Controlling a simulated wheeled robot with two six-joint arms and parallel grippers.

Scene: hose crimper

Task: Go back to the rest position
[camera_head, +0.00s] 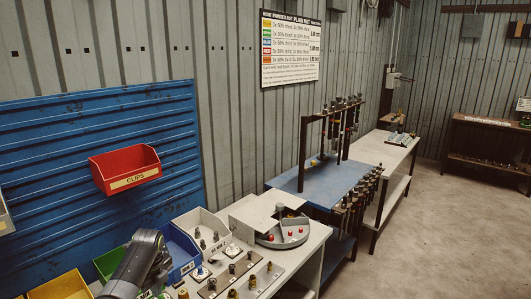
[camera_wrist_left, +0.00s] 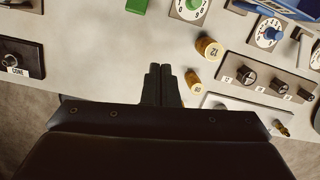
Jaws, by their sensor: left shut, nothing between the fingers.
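My left gripper (camera_wrist_left: 160,72) shows in the left wrist view with its two dark fingers together and nothing between them. It is over the pale bench top (camera_wrist_left: 110,60), and its height above it is hard to judge. In the head view my left arm comes in at the bottom left, in front of the bins, and the fingertips cannot be made out. Two brass fittings, one marked 12 (camera_wrist_left: 209,48) and a smaller one (camera_wrist_left: 194,82), are just right of the fingers, apart from them. My right gripper is in neither view.
A fitting board (camera_wrist_left: 262,80), a blue-knobbed dial (camera_wrist_left: 268,33) and a dark labelled block (camera_wrist_left: 20,57) lie around the gripper. A red clips bin (camera_head: 125,168) hangs on the blue wall panel (camera_head: 60,130). A round tray (camera_head: 284,236) is farther right. Open floor (camera_head: 440,240) lies right.

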